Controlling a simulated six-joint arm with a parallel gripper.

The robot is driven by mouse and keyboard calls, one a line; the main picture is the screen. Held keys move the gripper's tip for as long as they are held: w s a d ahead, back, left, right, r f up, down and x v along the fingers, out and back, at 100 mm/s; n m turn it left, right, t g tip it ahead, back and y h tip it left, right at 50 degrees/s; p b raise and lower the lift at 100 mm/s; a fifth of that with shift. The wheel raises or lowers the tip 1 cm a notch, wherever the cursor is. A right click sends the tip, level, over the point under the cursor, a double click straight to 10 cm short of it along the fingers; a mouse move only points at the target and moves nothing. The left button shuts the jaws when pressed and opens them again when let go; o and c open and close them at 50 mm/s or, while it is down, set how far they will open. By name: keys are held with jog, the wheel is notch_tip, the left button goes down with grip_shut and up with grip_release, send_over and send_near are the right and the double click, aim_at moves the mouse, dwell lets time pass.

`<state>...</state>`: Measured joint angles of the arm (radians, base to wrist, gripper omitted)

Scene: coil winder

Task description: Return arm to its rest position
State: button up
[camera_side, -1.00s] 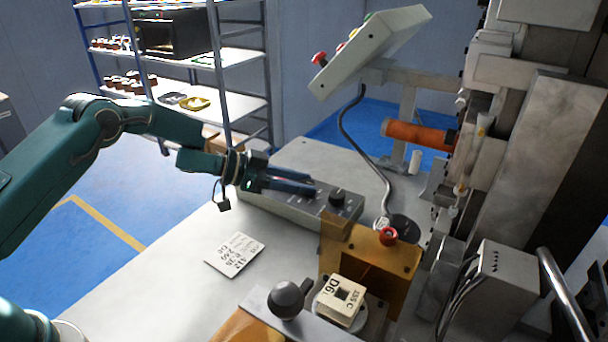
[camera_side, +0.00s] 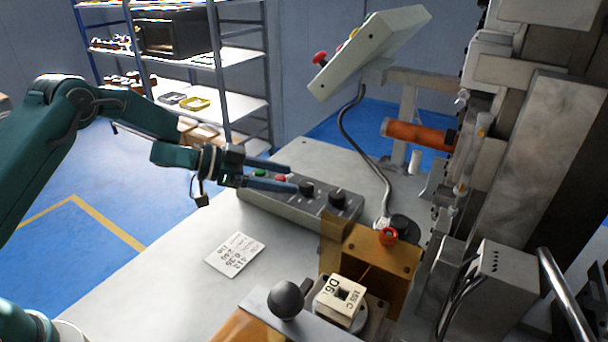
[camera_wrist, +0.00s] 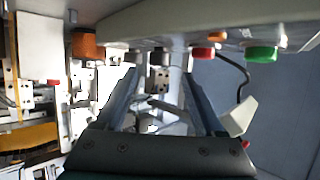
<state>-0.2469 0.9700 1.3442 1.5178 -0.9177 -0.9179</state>
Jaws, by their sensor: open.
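My gripper (camera_side: 283,177) is open and empty in the side view. Its two blue-grey fingers point right, in front of or above the grey control box (camera_side: 300,202) with green and red buttons and black knobs; I cannot tell the exact gap. In the wrist view my gripper (camera_wrist: 163,84) shows two spread fingers with nothing held between them. My arm reaches in from the left, bent at a raised elbow.
A white block marked D6 (camera_side: 341,297) sits in the fixture near an orange bracket (camera_side: 385,262). A printed card (camera_side: 235,254) lies on the table (camera_side: 190,285). A tilted button panel (camera_side: 370,50) and the winder (camera_side: 535,140) stand right; a shelf (camera_side: 205,110) stands behind.

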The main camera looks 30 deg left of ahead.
jog(key=shift+s+a+r, duration=0.15)
jog(key=shift+s+a, duration=0.1)
jog(key=shift+s, duration=0.05)
jog(key=s+a+r+n+t+y, duration=0.1)
jog(key=s+r+n+t+y, duration=0.2)
jog(key=r, duration=1)
jog(key=s+a+r+n+t+y, duration=0.15)
jog(key=r+t+y, duration=0.25)
jog(key=r, duration=1)
jog(key=s+a+f+n+g+y, duration=0.25)
jog(key=s+f+n+y, duration=0.2)
jog(key=s, duration=0.75)
jog(key=s+d+f+g+h, duration=0.2)
jog(key=s+f+g, duration=0.6)
jog(key=s+f, duration=0.5)
jog(key=shift+s+d, duration=0.2)
jog(key=shift+d, duration=0.55)
